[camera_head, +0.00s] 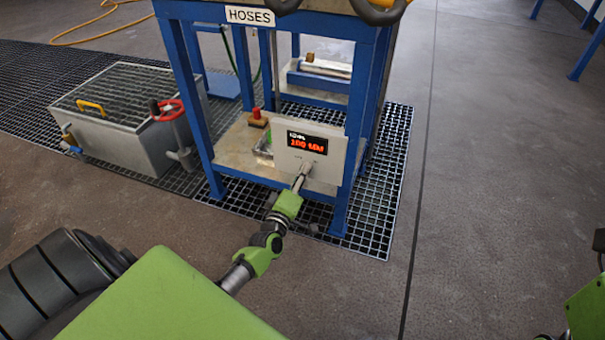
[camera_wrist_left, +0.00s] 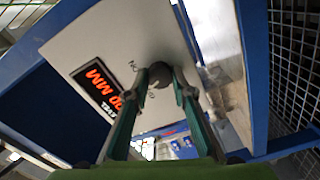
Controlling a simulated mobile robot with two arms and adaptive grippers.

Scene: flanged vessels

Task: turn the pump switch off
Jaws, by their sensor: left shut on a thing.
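The pale control panel (camera_head: 337,157) has a dark display with red digits (camera_head: 307,143) and is mounted on the blue stand. It fills the upper middle of the left wrist view (camera_wrist_left: 125,42). A dark round switch knob (camera_wrist_left: 158,75) is on the panel, with small lettering beside it. My left gripper (camera_head: 301,178) reaches the panel's lower edge area, below the display. In the left wrist view, its fingertips (camera_wrist_left: 159,82) close on the knob from two sides. The switch's exact setting cannot be read. My right gripper is out of sight.
The blue stand (camera_head: 187,100) carries a HOSES sign (camera_head: 250,16) and a lower shelf with a red-topped item (camera_head: 258,118). A grey tank (camera_head: 120,115) with a red valve wheel (camera_head: 167,110) stands to the left. Open floor (camera_head: 490,150) lies to the right.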

